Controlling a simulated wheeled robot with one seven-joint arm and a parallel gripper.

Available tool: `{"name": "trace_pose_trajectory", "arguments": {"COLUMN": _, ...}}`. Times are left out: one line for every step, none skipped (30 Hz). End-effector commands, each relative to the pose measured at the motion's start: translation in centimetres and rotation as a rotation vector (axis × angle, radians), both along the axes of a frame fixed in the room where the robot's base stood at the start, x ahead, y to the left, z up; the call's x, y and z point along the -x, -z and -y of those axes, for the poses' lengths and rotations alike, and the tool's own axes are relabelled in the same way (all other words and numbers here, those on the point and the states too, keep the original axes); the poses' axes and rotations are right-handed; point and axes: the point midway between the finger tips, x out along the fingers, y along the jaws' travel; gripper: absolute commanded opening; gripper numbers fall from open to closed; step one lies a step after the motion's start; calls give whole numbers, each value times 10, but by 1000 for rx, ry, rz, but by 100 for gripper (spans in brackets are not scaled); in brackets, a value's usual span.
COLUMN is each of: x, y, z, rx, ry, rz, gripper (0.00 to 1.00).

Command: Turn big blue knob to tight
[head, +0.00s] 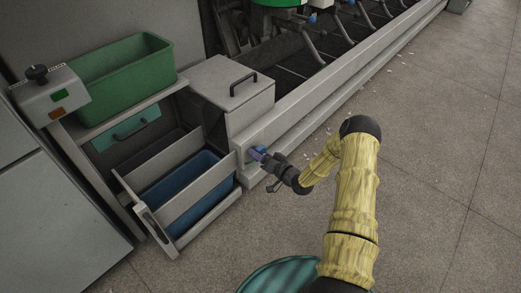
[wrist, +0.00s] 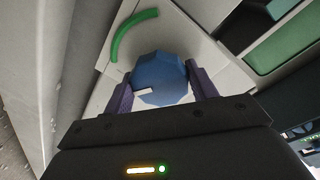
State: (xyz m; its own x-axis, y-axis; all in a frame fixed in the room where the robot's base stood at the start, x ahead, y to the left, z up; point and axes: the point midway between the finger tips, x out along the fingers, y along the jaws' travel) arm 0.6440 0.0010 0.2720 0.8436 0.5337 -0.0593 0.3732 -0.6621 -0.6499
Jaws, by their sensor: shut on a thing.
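The big blue knob (wrist: 162,78) is a faceted blue disc with a white pointer mark (wrist: 145,91) near its lower left edge in the wrist view. It sits on a pale machine panel. A green arc (wrist: 134,33) is marked on the panel above and left of the knob. My gripper (wrist: 162,90) has its two purple fingers on either side of the knob, shut on it. In the head view, my gripper (head: 262,156) is at the machine's front corner, and only a little of the blue knob (head: 256,149) shows past the fingers.
An open drawer with a blue bin (head: 180,190) juts out left of my gripper. A green tub (head: 122,72) stands on the bench above. A grey box with a black handle (head: 232,88) is just above the knob. The floor (head: 440,170) to the right is clear.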

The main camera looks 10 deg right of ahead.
Motion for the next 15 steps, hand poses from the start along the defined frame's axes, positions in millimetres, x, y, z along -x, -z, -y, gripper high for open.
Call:
{"name": "trace_pose_trajectory", "arguments": {"x": 0, "y": -3, "z": 1, "rx": -34, "ry": 2, "rz": -28, "gripper": 34}}
{"name": "trace_pose_trajectory", "arguments": {"x": 0, "y": -3, "z": 1, "rx": -57, "ry": 3, "rz": -44, "gripper": 34}}
{"name": "trace_pose_trajectory", "arguments": {"x": 0, "y": -2, "z": 1, "rx": -89, "ry": 3, "rz": -67, "gripper": 34}}
{"name": "trace_pose_trajectory", "arguments": {"x": 0, "y": -2, "z": 1, "rx": -112, "ry": 3, "rz": -84, "gripper": 34}}
{"name": "trace_pose_trajectory", "arguments": {"x": 0, "y": -2, "z": 1, "rx": -134, "ry": 2, "rz": -101, "gripper": 34}}
{"name": "trace_pose_trajectory", "arguments": {"x": 0, "y": -2, "z": 1, "rx": -165, "ry": 2, "rz": -122, "gripper": 34}}
{"name": "trace_pose_trajectory", "arguments": {"x": 0, "y": -2, "z": 1, "rx": -187, "ry": 2, "rz": -138, "gripper": 34}}
{"name": "trace_pose_trajectory", "arguments": {"x": 0, "y": -2, "z": 1, "rx": -211, "ry": 3, "rz": -155, "gripper": 34}}
{"name": "trace_pose_trajectory", "arguments": {"x": 0, "y": -1, "z": 1, "rx": -242, "ry": 3, "rz": -179, "gripper": 34}}
{"name": "trace_pose_trajectory", "arguments": {"x": 0, "y": -1, "z": 1, "rx": -264, "ry": 3, "rz": -195, "gripper": 34}}
{"name": "trace_pose_trajectory", "arguments": {"x": 0, "y": -1, "z": 1, "rx": -286, "ry": 3, "rz": -212, "gripper": 34}}
{"name": "trace_pose_trajectory", "arguments": {"x": 0, "y": -1, "z": 2, "rx": -318, "ry": 3, "rz": -233, "gripper": 34}}
{"name": "trace_pose_trajectory", "arguments": {"x": 0, "y": -1, "z": 2, "rx": -341, "ry": 3, "rz": -250, "gripper": 34}}
{"name": "trace_pose_trajectory", "arguments": {"x": 0, "y": -1, "z": 2, "rx": -363, "ry": 4, "rz": -267, "gripper": 34}}
{"name": "trace_pose_trajectory", "arguments": {"x": 0, "y": 0, "z": 1, "rx": -394, "ry": 2, "rz": -289, "gripper": 34}}
